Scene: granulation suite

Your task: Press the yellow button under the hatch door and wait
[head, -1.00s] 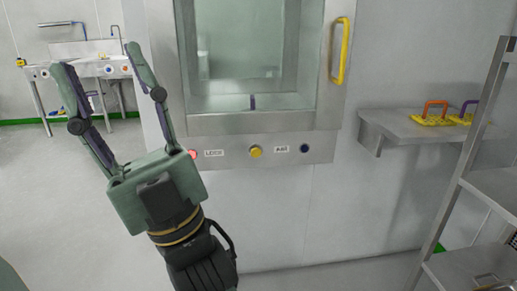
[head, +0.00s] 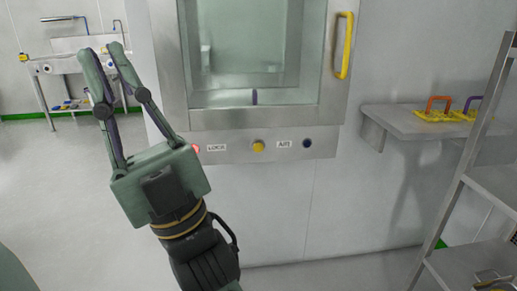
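The yellow button (head: 258,146) sits on the steel panel under the hatch door, between a "LOCK" label and a second label. The hatch door (head: 222,119) has a glass window and a yellow handle (head: 343,46) on its right; it looks shut. My gripper (head: 101,48) is left of the hatch, pointing up and away, apart from the button. Its fingers are closer together at the tips but a gap remains between them, with nothing held.
A red light (head: 195,149) and a dark blue button (head: 307,143) flank the yellow one. A wall shelf (head: 400,124) with yellow-based handled tools (head: 439,112) is at right, beside a metal rack (head: 457,190). A sink bench (head: 70,66) stands far left. Floor at left is clear.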

